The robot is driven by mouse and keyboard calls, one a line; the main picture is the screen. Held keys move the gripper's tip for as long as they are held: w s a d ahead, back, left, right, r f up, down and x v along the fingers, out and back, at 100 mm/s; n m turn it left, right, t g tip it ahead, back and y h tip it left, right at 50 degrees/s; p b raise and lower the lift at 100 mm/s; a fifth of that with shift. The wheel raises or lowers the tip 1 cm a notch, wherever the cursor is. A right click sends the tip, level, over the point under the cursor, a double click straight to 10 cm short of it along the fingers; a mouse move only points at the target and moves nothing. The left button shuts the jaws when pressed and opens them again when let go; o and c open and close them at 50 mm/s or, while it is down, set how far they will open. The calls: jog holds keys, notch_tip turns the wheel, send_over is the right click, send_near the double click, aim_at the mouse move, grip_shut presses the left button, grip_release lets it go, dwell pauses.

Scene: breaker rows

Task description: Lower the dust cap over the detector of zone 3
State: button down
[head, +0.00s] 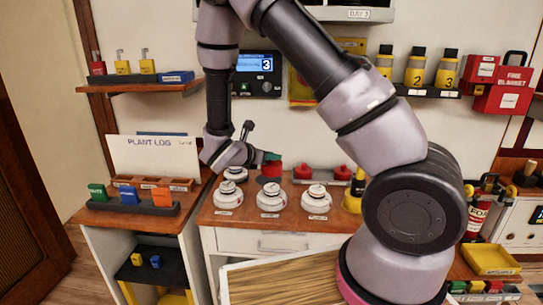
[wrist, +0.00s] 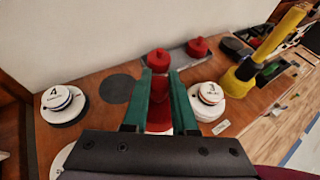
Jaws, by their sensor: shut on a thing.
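My gripper (wrist: 158,100) is shut on a red dust cap (wrist: 159,118), its green fingers on either side of it. In the head view my gripper (head: 268,157) holds the cap (head: 272,169) above the counter, behind the front row of detectors. The white round detector marked 3 (wrist: 210,94) stands uncovered to the right of the held cap in the wrist view. It appears to be the rightmost front detector (head: 316,200) in the head view. The cap's lower edge is partly hidden by my gripper.
Detector 4 (wrist: 62,100) stands at the left, beside an empty dark disc (wrist: 117,88). Two red caps (wrist: 198,47) sit on a tray behind. A yellow-handled object (wrist: 240,76) stands close to detector 3. Another white detector (head: 269,198) stands in the front row.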

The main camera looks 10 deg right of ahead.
send_over(272, 187)
jog(key=shift+w+f, duration=0.1)
jog(key=shift+f, duration=2.75)
jog(key=shift+f, duration=1.4)
jog(key=c, duration=0.6)
grip_release()
jog(key=shift+c, duration=0.2)
jog(key=v, duration=1)
jog(key=shift+s+a, duration=0.25)
jog(key=shift+a, duration=0.05)
jog(key=shift+r, duration=0.1)
